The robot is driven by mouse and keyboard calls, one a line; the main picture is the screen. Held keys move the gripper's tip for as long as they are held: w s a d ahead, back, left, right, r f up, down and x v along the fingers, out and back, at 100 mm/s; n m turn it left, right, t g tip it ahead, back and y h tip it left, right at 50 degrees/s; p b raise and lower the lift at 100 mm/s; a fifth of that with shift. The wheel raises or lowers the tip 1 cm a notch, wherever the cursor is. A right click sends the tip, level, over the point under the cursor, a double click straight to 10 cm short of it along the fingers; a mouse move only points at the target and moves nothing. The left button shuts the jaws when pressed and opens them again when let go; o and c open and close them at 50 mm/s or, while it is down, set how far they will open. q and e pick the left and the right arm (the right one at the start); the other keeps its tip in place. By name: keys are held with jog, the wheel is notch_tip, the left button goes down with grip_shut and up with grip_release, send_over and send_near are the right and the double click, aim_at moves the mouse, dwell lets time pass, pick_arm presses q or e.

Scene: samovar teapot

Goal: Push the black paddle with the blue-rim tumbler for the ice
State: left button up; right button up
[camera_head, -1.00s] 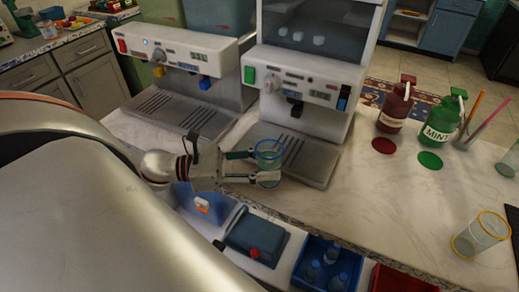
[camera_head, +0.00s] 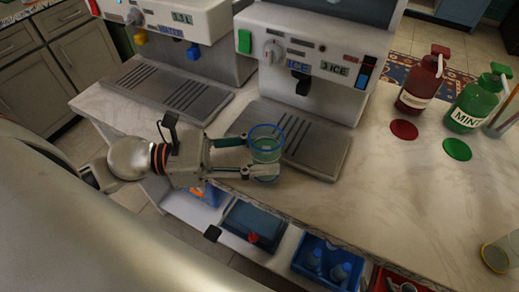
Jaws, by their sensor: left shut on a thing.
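My left gripper (camera_head: 248,156) is shut on the blue-rim tumbler (camera_head: 266,146), a clear glass held upright over the left front part of the ice machine's drip tray (camera_head: 325,153). The black paddle (camera_head: 300,82) sits on the front of the ice machine (camera_head: 310,45), under the ICE label, up and to the right of the tumbler. The tumbler and the paddle are apart. I cannot tell if the tumbler has anything in it. My right gripper is not in view.
A second dispenser (camera_head: 165,25) with its own tray (camera_head: 160,88) stands to the left. A red bottle (camera_head: 420,85) and a green MINT bottle (camera_head: 472,105) stand right, with red and green discs before them. A yellow-rim glass (camera_head: 500,252) is at lower right. Bins sit below the counter edge.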

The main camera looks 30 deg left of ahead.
pick_arm(q)
jog(key=shift+w, duration=0.75)
jog(key=w, duration=1)
jog(key=shift+w+d, duration=0.15)
jog(key=shift+w, duration=0.7)
jog(key=shift+w, duration=0.2)
